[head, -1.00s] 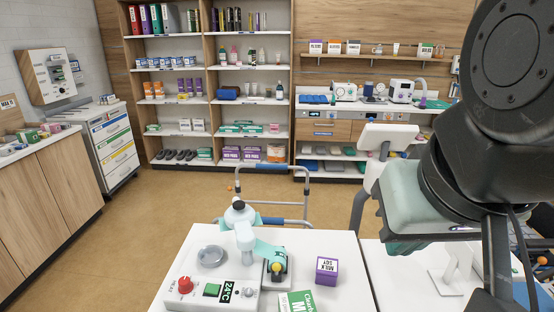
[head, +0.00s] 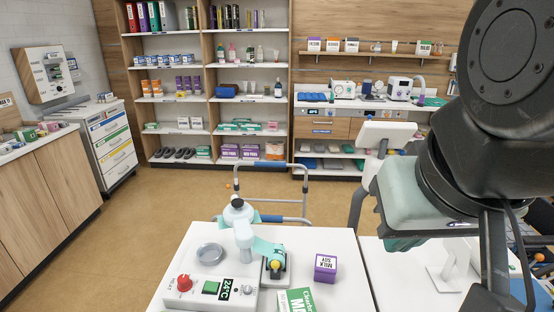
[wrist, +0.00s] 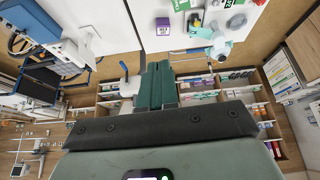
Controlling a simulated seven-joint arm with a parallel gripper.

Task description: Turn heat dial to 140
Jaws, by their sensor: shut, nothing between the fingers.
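The red dial (head: 184,283) sits on the left of a white bench unit (head: 225,300) on the white table. Its pointer and scale marks are too small to read. Beside it are a green button (head: 211,288) and a dark display (head: 229,289) that reads about 24°C. A grey round plate (head: 209,254) lies behind them. In the wrist view my gripper (wrist: 159,66) shows two green fingers closed together with nothing between them. It is well away from the dial, on my arm's side at the right. The fingertips are not clear in the head view.
A walker frame (head: 275,190) is behind the table. Bare tabletop (head: 340,240) shows around the milk box.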

